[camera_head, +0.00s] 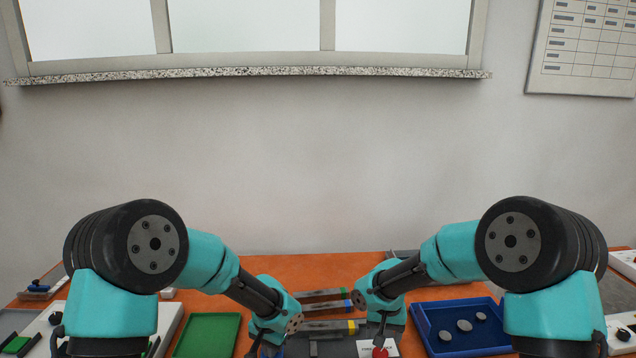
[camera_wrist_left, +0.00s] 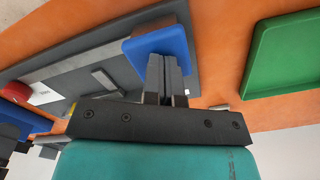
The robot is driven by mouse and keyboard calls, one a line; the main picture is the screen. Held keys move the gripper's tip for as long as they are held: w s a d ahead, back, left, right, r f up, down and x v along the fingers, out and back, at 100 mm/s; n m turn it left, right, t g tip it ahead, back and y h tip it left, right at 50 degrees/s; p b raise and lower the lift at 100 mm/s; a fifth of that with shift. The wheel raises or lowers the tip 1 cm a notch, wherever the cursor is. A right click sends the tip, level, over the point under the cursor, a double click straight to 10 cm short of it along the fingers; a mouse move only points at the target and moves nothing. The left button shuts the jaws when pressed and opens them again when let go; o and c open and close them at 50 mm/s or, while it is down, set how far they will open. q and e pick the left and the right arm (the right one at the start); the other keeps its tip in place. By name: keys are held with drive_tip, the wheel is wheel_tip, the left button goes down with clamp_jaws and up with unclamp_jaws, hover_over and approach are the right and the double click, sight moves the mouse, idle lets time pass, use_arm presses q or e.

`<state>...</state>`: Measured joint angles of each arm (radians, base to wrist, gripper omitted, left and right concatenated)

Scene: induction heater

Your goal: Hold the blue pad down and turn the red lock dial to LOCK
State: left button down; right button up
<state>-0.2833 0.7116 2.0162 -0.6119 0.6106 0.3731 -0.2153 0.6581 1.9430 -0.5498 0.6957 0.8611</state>
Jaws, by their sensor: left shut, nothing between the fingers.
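The blue pad (camera_wrist_left: 160,42) shows in the left wrist view on a dark grey fixture (camera_wrist_left: 95,62). My left gripper (camera_wrist_left: 165,62) is shut and empty, its fingertips at the pad's edge; I cannot tell whether they press on it. In the head view the left gripper (camera_head: 259,342) is at the fixture's left end, and the pad is mostly hidden. The red lock dial (camera_head: 380,352) is at the bottom edge, beside a white label (camera_head: 364,349); it also shows in the left wrist view (camera_wrist_left: 15,91). My right gripper (camera_head: 381,335) points down just above the dial; its opening is unclear.
A green tray (camera_head: 184,349) lies left of the fixture on the orange table (camera_head: 330,266). A blue tray (camera_head: 425,318) with grey discs lies to the right. White items sit near both table sides.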

use_arm(q)
wheel_tip(320, 180, up, 8)
idle(0.7)
